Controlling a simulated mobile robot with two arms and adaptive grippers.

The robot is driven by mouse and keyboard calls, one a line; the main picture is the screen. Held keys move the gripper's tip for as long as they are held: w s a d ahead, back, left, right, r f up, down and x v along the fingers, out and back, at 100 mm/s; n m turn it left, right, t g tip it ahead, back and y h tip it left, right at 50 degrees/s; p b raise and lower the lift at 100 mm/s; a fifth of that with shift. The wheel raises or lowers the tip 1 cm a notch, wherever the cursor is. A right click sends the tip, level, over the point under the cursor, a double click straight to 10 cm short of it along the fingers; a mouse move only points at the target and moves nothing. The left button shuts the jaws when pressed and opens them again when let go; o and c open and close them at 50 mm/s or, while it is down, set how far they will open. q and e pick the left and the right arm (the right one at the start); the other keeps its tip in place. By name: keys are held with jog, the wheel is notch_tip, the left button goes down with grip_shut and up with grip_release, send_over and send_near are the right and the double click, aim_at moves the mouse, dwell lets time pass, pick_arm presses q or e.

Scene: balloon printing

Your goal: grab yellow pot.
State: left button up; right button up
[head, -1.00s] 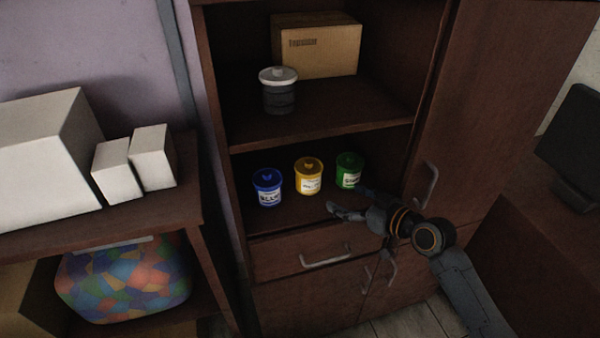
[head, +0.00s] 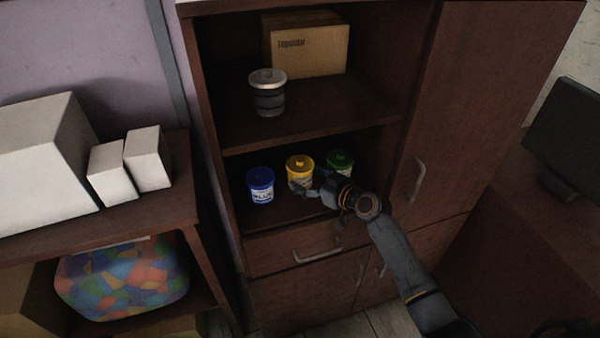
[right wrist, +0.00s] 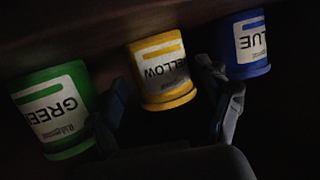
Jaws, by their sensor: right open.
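The yellow pot (head: 299,168) stands on the lower cabinet shelf, between the blue pot (head: 260,186) and the green pot (head: 341,162). My right gripper (head: 312,187) is at the front of the shelf, and its fingers cover the pot's lower right part. In the right wrist view, the yellow pot (right wrist: 161,75) appears upside down between the two fingers of the open gripper (right wrist: 170,100). The green pot (right wrist: 55,108) is left of the fingers there and the blue pot (right wrist: 246,45) right. I cannot tell if a finger touches the yellow pot. My left gripper is not in view.
A grey jar (head: 268,95) and a cardboard box (head: 308,46) stand on the upper shelf (head: 320,110). A drawer with a handle (head: 318,254) is below the pots. White boxes (head: 112,172) stand on the table at left. A cabinet door (head: 470,110) is at right.

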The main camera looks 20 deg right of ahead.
jog(key=shift+x, duration=0.85)
jog(key=c, duration=1)
jog(key=shift+r, duration=0.15)
